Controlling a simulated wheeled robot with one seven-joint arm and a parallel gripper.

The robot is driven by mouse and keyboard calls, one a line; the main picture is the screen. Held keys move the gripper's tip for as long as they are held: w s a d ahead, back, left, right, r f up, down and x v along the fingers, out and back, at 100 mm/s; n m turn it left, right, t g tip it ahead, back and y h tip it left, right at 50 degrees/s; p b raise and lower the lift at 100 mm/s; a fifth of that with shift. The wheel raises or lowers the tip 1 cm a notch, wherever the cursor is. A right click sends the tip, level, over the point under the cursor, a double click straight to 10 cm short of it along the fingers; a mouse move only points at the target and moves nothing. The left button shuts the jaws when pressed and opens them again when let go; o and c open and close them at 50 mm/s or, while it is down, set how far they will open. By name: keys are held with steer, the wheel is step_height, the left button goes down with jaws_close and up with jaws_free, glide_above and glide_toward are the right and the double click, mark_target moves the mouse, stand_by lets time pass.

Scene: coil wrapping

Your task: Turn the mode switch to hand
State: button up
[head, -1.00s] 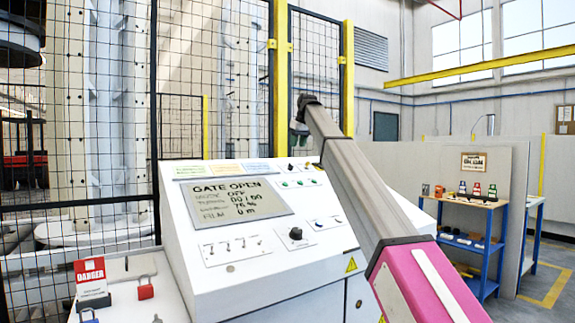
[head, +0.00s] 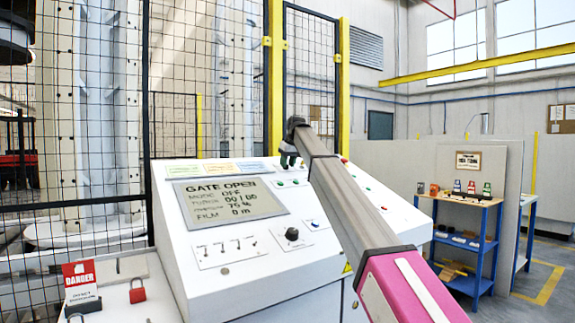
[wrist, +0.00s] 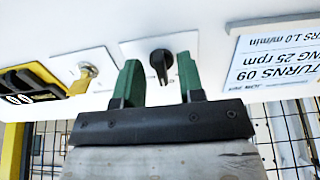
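A black selector knob (wrist: 161,65) on a white plate shows between my gripper's green fingertips in the wrist view, with a gap on either side. My gripper (wrist: 158,82) is open; whether its tips reach around the knob or stop short, I cannot tell. In the head view my gripper (head: 289,155) is at the top right of the white console (head: 260,275), hiding that knob. Another black knob (head: 292,234) is lower on the console. I cannot read either knob's label. The display (head: 230,200) reads GATE OPEN and appears to show OFF on its mode line.
A yellow key switch (wrist: 83,78) and a black-and-yellow part (wrist: 30,85) are left of the knob in the wrist view; a printed card (wrist: 275,55) is right. Mesh fencing (head: 100,120) stands behind the console. A blue-framed shelf (head: 468,240) stands at right.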

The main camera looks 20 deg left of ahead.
steer(key=shift+f, duration=0.25)
jaws_close()
steer(key=n, duration=0.4)
steer(key=shift+w+n, duration=0.1)
steer(key=shift+n, duration=0.2)
steer(key=n, duration=0.4)
steer(key=shift+w, duration=0.1)
stand_by(0.5)
jaws_free()
